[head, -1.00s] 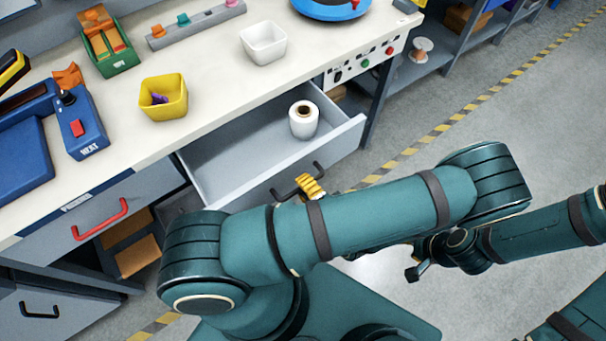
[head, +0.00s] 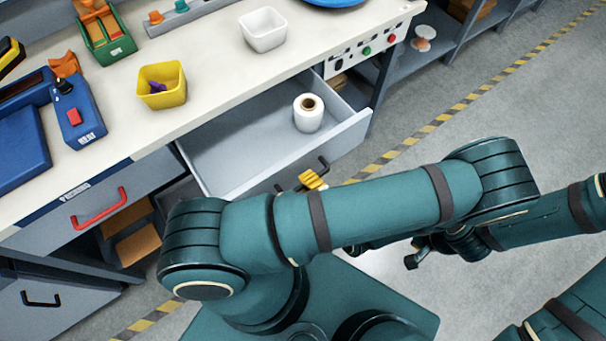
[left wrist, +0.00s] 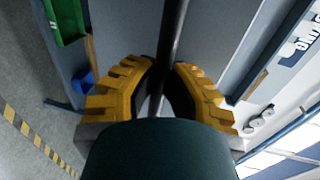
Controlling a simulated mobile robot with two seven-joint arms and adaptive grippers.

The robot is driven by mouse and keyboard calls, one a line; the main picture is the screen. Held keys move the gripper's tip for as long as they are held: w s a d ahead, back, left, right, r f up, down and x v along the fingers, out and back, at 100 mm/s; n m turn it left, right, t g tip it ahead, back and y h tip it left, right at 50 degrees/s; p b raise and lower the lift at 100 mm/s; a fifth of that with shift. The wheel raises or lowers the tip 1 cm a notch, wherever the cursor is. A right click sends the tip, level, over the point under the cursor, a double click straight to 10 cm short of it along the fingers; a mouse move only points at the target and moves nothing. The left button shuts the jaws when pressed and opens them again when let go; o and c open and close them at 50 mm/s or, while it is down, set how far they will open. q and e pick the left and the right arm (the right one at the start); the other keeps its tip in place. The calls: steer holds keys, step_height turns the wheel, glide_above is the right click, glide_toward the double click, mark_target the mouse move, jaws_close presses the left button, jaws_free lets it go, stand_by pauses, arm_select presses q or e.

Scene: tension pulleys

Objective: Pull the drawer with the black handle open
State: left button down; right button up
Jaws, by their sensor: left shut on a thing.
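The drawer (head: 236,150) with the black handle (head: 324,166) stands well open under the workbench, its light grey inside showing. My left gripper (head: 312,180) has its yellow fingers at that handle in the head view, partly hidden behind my own arm. In the left wrist view the yellow fingers (left wrist: 165,72) are shut on the black handle (left wrist: 172,35), which runs between them. The drawer front (left wrist: 215,30) shows behind it. My right gripper cannot be made out.
A white roll (head: 308,118) stands in the drawer. A closed drawer with a red handle (head: 98,208) is to the left, above a lower one with another black handle (head: 41,300). Yellow (head: 162,88) and white (head: 264,32) bins stand on the bench. Floor lies clear to the right.

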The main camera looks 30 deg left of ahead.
mark_target(299, 162)
arm_select(q)
steer(key=shift+s+d, duration=0.2)
steer(key=shift+d, duration=0.3)
steer(key=c, duration=1)
jaws_free()
steer(key=shift+a, duration=0.1)
steer(key=shift+r, duration=0.55)
steer(key=o, duration=0.5)
step_height(299, 162, up, 4)
steer(key=shift+w+r, duration=0.15)
step_height(299, 162, up, 4)
steer(key=shift+f, duration=0.2)
steer(key=c, duration=0.5)
steer(key=shift+r, duration=0.55)
